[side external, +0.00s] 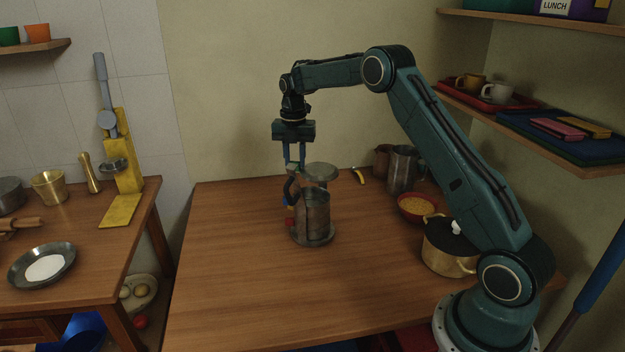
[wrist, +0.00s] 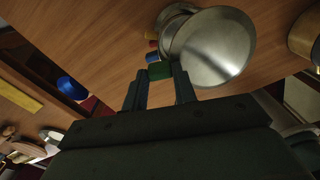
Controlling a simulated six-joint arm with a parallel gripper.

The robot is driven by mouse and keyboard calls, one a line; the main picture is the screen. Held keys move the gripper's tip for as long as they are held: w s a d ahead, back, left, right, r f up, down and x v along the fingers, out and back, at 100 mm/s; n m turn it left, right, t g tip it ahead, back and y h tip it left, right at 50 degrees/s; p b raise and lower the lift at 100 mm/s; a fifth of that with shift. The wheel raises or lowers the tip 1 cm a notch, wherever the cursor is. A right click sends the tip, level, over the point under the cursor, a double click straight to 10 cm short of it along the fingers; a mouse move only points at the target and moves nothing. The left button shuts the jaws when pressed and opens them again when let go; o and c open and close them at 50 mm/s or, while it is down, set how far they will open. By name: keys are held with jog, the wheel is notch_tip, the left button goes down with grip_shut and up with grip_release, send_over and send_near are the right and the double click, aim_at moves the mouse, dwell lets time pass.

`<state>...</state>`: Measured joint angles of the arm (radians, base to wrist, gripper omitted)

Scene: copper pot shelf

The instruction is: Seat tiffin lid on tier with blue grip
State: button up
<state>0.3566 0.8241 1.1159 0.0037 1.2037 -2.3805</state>
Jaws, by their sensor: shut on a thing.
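The tiffin lid (side external: 321,171) is a round, dull silver disc with a green grip (wrist: 160,71) at its edge. My gripper (side external: 296,168) is shut on the green grip and holds the lid above the tiffin stack (side external: 315,213). In the wrist view the lid (wrist: 215,48) covers much of the stack (wrist: 173,13). The blue-grip tier's mouth is mostly hidden.
The stack stands on a round metal base on the wooden table (side external: 230,270). To its right are metal jugs (side external: 402,170), a red bowl of yellow food (side external: 416,208) and a brass pot with a black lid (side external: 449,247). The table's left and front are clear.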

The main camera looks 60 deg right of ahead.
jog(key=a, duration=0.1)
jog(key=w+a, duration=0.1)
jog(key=shift+a+n, duration=0.3)
jog(key=shift+n, duration=0.1)
jog(key=shift+f, duration=0.2)
jog(key=shift+f, duration=3)
jog(key=shift+f, duration=0.1)
jog(key=o, duration=1.1)
